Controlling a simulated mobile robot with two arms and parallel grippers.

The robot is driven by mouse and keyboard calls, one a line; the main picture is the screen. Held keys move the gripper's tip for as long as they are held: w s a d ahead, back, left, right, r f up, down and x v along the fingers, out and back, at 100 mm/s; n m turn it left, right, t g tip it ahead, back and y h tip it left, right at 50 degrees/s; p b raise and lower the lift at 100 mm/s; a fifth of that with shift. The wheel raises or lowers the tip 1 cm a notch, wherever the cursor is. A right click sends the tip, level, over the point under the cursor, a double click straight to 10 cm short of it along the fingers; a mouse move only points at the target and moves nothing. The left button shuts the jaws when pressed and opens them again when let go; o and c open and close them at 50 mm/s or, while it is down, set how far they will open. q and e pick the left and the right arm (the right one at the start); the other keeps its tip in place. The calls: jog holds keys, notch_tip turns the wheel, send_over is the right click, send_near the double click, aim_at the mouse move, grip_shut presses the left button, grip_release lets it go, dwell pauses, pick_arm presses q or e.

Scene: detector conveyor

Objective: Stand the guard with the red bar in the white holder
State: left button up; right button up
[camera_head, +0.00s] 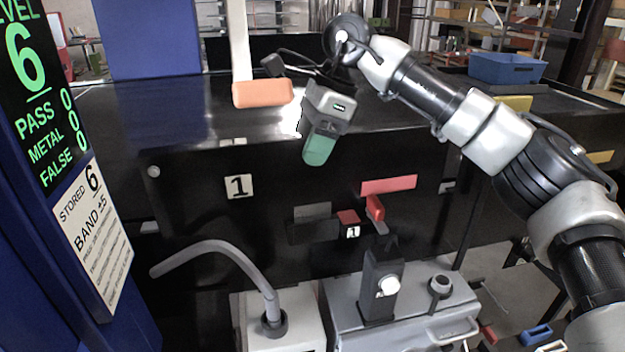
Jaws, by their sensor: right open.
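My right gripper (320,152) hangs from the upper right over the front edge of the dark conveyor, with a green part at its lower end. It is open, and I see nothing held in it. A flat red bar (388,185) shows on the conveyor's dark front, below and right of the gripper. A red handle-like piece (375,207) is just under it. I cannot tell which of these belongs to the guard. No white holder can be made out for certain. My left gripper is not in view.
A blue display column (120,255) fills the left side. A grey hose (215,248) and a grey case (345,310) stand low in front. A blue bin (505,68) is at the back right.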

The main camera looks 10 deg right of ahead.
jog(key=shift+f, duration=0.15)
grip_shut()
dwell(0.8)
